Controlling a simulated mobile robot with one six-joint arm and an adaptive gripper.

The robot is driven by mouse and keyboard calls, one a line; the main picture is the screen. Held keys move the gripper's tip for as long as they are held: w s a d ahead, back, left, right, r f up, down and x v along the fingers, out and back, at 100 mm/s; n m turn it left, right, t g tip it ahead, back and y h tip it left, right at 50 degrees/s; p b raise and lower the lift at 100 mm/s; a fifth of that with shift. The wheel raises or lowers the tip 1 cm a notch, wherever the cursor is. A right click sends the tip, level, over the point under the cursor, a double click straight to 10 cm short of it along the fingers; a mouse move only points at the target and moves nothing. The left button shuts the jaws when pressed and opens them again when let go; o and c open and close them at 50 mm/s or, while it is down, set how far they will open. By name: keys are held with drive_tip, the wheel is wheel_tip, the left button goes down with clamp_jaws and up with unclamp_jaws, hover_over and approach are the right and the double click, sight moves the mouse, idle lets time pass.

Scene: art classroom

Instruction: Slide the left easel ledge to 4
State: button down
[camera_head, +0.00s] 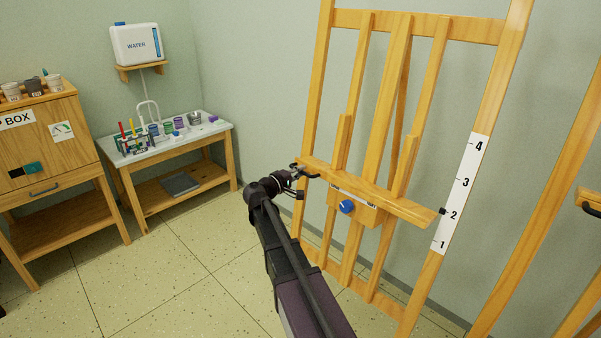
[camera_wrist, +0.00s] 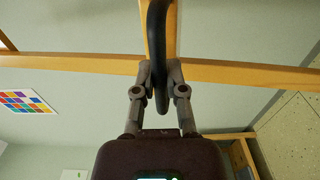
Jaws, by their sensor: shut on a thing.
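The left easel (camera_head: 403,75) is a tall wooden frame against the wall. Its wooden ledge (camera_head: 372,191) runs across it, tilted down to the right in the head view. A white scale (camera_head: 461,190) marked 1 to 4 is on the right upright. The ledge's black pointer (camera_head: 442,211) is at about 2. A blue knob (camera_head: 347,207) sits below the ledge. My gripper (camera_head: 295,176) is at the ledge's left end, shut on a black handle (camera_head: 312,177). In the wrist view my gripper (camera_wrist: 158,75) has its fingers either side of the curved handle (camera_wrist: 157,30).
A second easel (camera_head: 545,215) stands at the right edge with its own black handle (camera_head: 591,209). A table with paint supplies (camera_head: 222,130) and a wooden cabinet (camera_head: 62,125) stand left. A water tank (camera_head: 133,47) sits on a wall shelf. Floor between is clear.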

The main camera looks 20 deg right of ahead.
drive_tip(key=shift+r, duration=0.1)
drive_tip(key=w+d+r+p, duration=0.1)
drive_tip(key=d+r+p, duration=0.2)
drive_tip(key=r+p, duration=1.7)
drive_tip(key=shift+w+d, duration=0.2)
drive_tip(key=shift+w, duration=0.1)
drive_tip(key=c, duration=0.7)
unclamp_jaws()
drive_tip(key=shift+s, duration=0.2)
